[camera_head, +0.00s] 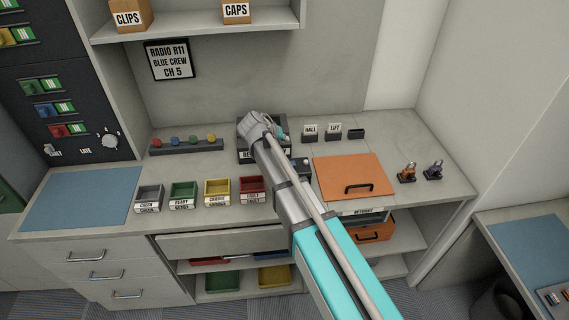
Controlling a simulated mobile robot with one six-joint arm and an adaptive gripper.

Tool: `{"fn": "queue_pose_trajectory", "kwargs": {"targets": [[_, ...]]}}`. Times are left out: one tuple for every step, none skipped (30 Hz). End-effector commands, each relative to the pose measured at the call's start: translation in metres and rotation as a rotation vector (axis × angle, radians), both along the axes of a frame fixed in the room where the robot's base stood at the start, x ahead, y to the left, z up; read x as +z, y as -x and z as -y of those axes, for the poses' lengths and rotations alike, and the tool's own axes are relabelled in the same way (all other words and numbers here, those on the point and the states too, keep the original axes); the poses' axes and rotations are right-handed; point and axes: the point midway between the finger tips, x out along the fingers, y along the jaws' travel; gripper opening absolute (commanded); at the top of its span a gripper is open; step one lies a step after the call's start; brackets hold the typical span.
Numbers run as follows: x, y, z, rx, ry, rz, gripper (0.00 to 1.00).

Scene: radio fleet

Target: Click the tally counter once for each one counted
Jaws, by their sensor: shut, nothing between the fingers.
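My arm reaches across the bench from the lower right. My gripper (283,133) is at the arm's far end, mostly hidden behind my wrist, and it is shut and empty. It is over or in front of a dark box (246,155) with a white label, mostly covered by my arm. A small dark object (302,167) shows just right of my arm; I cannot tell what it is. No tally counter can be clearly made out. I cannot tell whether my gripper touches anything.
Grey, green, yellow and red trays (217,190) line the bench front. A rack with coloured knobs (187,143) stands behind. An orange panel with a handle (352,177) lies right of my arm. A blue mat (80,197) lies left. A sign (170,60) reads "RADIO R11 BLUE CREW CH 5".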

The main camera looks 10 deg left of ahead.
Motion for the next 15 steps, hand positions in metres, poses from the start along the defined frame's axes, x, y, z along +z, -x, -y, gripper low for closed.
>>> {"fn": "queue_pose_trajectory", "kwargs": {"targets": [[0.0000,0.0000,0.0000,0.000,0.000,0.000,0.00],[-0.0001,0.0001,0.0000,0.000,0.000,0.000,0.00],[-0.0001,0.0001,0.0002,0.000,0.000,0.000,0.00],[-0.0001,0.0001,0.0002,0.000,0.000,0.000,0.00],[-0.0002,0.0002,0.0002,0.000,0.000,0.000,0.00],[-0.0001,0.0002,0.0003,-0.001,0.000,-0.001,0.00],[-0.0002,0.0002,0.0004,-0.001,0.000,-0.001,0.00],[-0.0003,0.0003,0.0003,-0.001,0.000,-0.001,0.00],[-0.0006,0.0002,0.0004,-0.001,0.000,-0.001,0.00],[-0.0009,0.0002,0.0005,-0.001,0.000,-0.001,0.00],[-0.0014,0.0002,0.0004,-0.001,0.000,-0.001,0.00],[-0.0022,0.0003,0.0005,-0.001,0.000,-0.001,0.00],[-0.0030,0.0002,0.0004,-0.001,0.000,-0.001,0.00],[-0.0039,0.0003,0.0005,0.000,-0.001,-0.001,0.00],[-0.0054,0.0002,0.0005,0.000,-0.001,-0.001,0.00]]}}
